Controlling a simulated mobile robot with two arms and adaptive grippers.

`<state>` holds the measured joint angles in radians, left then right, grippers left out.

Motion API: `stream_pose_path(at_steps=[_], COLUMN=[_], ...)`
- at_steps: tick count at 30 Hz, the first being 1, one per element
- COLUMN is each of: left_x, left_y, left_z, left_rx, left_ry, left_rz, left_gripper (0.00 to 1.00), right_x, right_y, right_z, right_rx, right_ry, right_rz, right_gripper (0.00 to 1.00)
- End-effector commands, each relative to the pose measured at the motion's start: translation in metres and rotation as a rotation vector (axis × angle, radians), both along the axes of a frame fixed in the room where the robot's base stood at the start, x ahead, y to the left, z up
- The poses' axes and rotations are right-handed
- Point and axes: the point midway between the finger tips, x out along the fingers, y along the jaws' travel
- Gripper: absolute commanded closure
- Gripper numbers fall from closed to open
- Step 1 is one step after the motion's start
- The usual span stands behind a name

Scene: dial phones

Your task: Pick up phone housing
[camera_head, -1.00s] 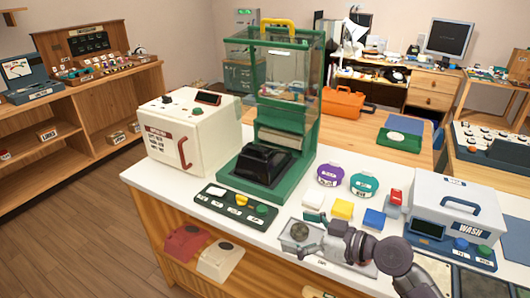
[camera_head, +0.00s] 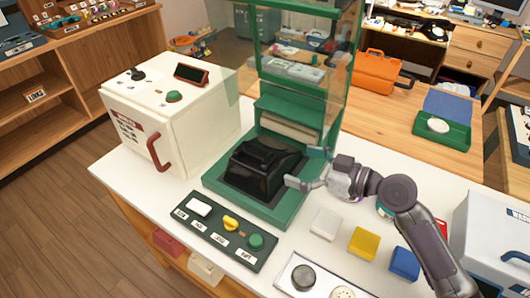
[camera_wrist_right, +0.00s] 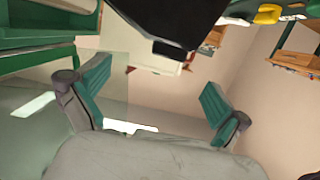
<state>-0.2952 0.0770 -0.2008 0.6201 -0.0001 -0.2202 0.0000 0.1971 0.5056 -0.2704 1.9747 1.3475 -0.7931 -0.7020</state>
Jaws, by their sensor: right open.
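The black phone housing (camera_head: 262,168) sits on the bed of the green press-like frame, in front of its pale roller. My right gripper (camera_head: 303,168) is at the right side of the frame's bed, with its fingers open and pointing left toward the housing. In the right wrist view, the dark housing (camera_wrist_right: 175,22) is at the top, beyond and between the two spread teal fingertips (camera_wrist_right: 152,98). Nothing is between the fingers. I cannot tell whether a finger touches the housing. My left gripper is not in view.
The green frame (camera_head: 268,215) has posts and clear panels around the housing. A white machine (camera_head: 165,120) with a red handle stands to the left. A control panel (camera_head: 218,230) lies in front. White, yellow (camera_head: 363,243) and blue blocks stand at the right front.

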Motion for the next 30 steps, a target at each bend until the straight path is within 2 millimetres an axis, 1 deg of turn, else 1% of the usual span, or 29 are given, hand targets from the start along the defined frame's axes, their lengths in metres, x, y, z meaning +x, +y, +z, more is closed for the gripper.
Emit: stream_pose_path(at_steps=[1, 3, 6, 10, 14, 17, 19, 21, 24, 30], left_x=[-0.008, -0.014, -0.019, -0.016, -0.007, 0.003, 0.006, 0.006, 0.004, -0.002], left_y=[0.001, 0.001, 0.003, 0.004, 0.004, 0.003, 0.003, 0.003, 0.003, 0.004], left_z=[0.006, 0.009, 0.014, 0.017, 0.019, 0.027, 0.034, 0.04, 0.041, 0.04], left_rx=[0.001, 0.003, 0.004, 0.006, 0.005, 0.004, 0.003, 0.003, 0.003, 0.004], left_ry=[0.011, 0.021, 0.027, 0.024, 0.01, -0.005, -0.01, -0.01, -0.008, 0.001], left_rz=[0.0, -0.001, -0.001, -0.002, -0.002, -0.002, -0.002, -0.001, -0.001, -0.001], left_gripper=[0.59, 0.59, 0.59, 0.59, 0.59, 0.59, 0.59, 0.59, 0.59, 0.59], right_x=[0.005, 0.014, 0.024, 0.034, 0.037, 0.041, 0.045, 0.05, 0.057, 0.061], right_y=[0.01, 0.023, 0.039, 0.052, 0.058, 0.067, 0.078, 0.088, 0.098, 0.103], right_z=[0.003, 0.0, -0.004, -0.009, -0.012, -0.01, -0.009, -0.01, -0.015, -0.02], right_rx=[0.005, 0.006, 0.005, 0.003, 0.002, 0.003, 0.004, 0.005, 0.003, -0.001], right_ry=[0.001, 0.002, 0.0, 0.001, 0.001, 0.002, 0.003, 0.003, 0.001, 0.001], right_rz=[0.003, 0.002, 0.003, 0.001, 0.002, 0.001, 0.002, 0.002, 0.001, 0.001], right_gripper=[0.0, 0.0, 0.0, 0.0, 0.0, 0.0, 0.0, 0.0, 0.0, 0.0])
